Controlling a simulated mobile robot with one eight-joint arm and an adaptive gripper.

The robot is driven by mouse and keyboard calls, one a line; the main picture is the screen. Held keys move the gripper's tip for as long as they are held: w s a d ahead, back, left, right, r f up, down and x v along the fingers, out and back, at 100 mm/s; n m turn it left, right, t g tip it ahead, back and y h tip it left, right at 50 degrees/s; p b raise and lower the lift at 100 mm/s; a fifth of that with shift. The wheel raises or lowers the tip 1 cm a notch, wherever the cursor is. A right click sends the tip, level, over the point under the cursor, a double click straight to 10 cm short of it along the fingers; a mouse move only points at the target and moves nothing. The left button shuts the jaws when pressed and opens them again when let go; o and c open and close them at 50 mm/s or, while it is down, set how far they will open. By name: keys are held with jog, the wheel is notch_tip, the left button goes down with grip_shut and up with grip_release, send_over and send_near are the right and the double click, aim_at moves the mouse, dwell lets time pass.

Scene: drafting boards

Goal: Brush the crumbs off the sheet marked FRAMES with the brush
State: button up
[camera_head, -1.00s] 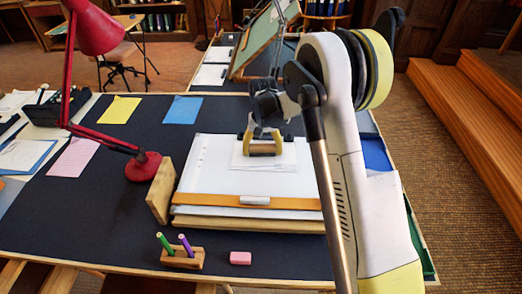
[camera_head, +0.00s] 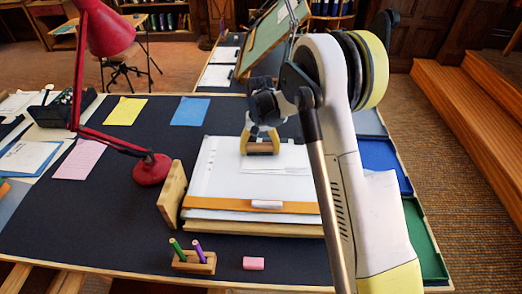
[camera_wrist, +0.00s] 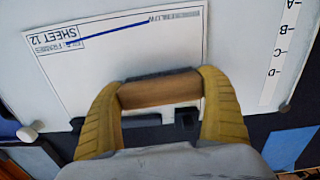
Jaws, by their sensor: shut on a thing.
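The brush, a wooden block (camera_head: 260,148), is in my gripper (camera_head: 261,133) near the far edge of the drawing board. In the wrist view the brush (camera_wrist: 160,92) lies across both yellow fingers of my gripper (camera_wrist: 160,80), with a dark strip on its far edge. The white sheet marked FRAMES (camera_wrist: 110,62) lies on the board under and beyond the brush, with a blue line across it. In the head view the sheet (camera_head: 280,163) shows partly, cut off by my arm. I cannot make out crumbs, or whether the brush touches the sheet.
The drawing board (camera_head: 222,186) has an orange straightedge (camera_head: 220,204) along its near edge. A wooden block (camera_head: 172,194) and red lamp (camera_head: 152,170) stand left. A pen holder (camera_head: 194,262) and pink eraser (camera_head: 253,264) lie in front. Blue (camera_head: 383,160) and green (camera_head: 424,245) trays lie right.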

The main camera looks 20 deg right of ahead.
aim_at(260, 144)
jog(key=r, duration=0.2)
jog(key=r+p, duration=0.1)
jog(key=r, duration=0.1)
jog(key=shift+s+d, duration=0.1)
jog(key=shift+d, duration=0.1)
jog(key=shift+r+p, duration=0.6)
jog(key=shift+p, duration=0.05)
jog(key=shift+r+p, duration=0.85)
jog(key=shift+r, duration=0.65)
